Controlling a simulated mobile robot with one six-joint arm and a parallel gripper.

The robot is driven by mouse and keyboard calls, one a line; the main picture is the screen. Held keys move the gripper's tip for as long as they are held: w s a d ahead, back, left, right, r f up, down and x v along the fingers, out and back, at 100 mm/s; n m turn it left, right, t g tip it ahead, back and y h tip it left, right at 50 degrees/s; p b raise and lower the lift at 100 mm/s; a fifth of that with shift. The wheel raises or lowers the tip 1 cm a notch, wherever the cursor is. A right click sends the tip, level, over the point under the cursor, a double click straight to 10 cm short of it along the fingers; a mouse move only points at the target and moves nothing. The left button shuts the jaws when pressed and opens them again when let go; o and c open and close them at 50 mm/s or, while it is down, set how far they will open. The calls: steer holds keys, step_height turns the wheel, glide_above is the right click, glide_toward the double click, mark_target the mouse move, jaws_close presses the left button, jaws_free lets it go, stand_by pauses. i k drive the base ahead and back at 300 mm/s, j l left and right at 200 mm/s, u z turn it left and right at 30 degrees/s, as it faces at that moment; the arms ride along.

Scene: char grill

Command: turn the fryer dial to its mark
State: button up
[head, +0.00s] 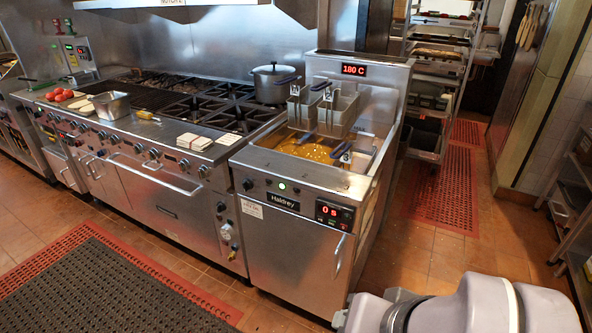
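The fryer (300,240) is a stainless unit with hot oil and baskets in its well. The fryer dial (248,184) is a small black knob at the left of its front panel, beside a lit green lamp (282,186). The dial's pointer and its mark are too small to read. A red display (354,69) on the fryer's back reads 180 C, and a front timer (334,213) reads 0 s. My pale grey arm fills the lower right, well apart from the dial. My gripper's fingers do not show.
A range (170,185) with a pot (273,83) adjoins the fryer's left side. A tray rack (440,75) stands behind at right, and shelving (578,190) is at the far right. The tiled floor before the fryer is clear, with a mat (110,285) at left.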

mark_target(247, 184)
steer(key=i+j+z, duration=0.15)
steer(key=j, duration=0.7)
steer(key=i+j+z, duration=0.1)
steer(key=j, duration=0.75)
steer(key=i+j+z, duration=0.15)
steer(key=j, duration=0.7)
steer(key=j+z, duration=0.1)
steer(key=j, duration=0.8)
steer(key=i+l, duration=0.2)
steer(key=i, duration=0.3)
